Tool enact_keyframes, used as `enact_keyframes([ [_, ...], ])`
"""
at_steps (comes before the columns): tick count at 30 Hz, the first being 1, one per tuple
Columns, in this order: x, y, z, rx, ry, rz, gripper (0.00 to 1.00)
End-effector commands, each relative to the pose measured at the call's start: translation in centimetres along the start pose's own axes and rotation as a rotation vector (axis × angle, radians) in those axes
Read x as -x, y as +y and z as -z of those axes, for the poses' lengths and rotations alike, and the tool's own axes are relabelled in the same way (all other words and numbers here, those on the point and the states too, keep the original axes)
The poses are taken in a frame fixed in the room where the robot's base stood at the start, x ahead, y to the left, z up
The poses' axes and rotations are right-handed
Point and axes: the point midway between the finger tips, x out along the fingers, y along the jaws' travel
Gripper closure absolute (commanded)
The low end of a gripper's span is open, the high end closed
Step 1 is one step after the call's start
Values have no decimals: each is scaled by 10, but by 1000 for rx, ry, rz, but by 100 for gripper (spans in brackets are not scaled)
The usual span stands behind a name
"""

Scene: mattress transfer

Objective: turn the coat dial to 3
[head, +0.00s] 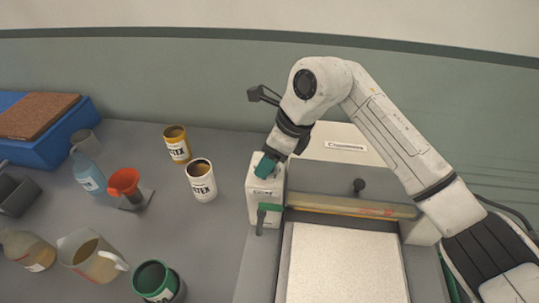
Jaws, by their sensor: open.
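Whether the tips touch anything there cannot be told.
A roller bar (350,205) crosses the machine above a white sheet (345,268). Left are a white cup (201,184), a yellow can (177,149), a red funnel (125,183), a blue bottle (88,176), a pitcher (91,258) and a green can (157,284).

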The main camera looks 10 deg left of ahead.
Motion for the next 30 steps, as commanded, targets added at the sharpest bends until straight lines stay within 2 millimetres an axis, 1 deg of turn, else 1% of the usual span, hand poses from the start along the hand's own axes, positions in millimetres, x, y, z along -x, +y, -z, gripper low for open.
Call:
enact_keyframes([
  [1,0,0,0,0,0,0,40],
  [2,0,0,0,0,0,0,43],
  [18,0,0,0,0,-1,-1,95],
  [25,1,0,0,-15,-2,6,95],
  [30,1,1,0,-70,-3,30,95],
])
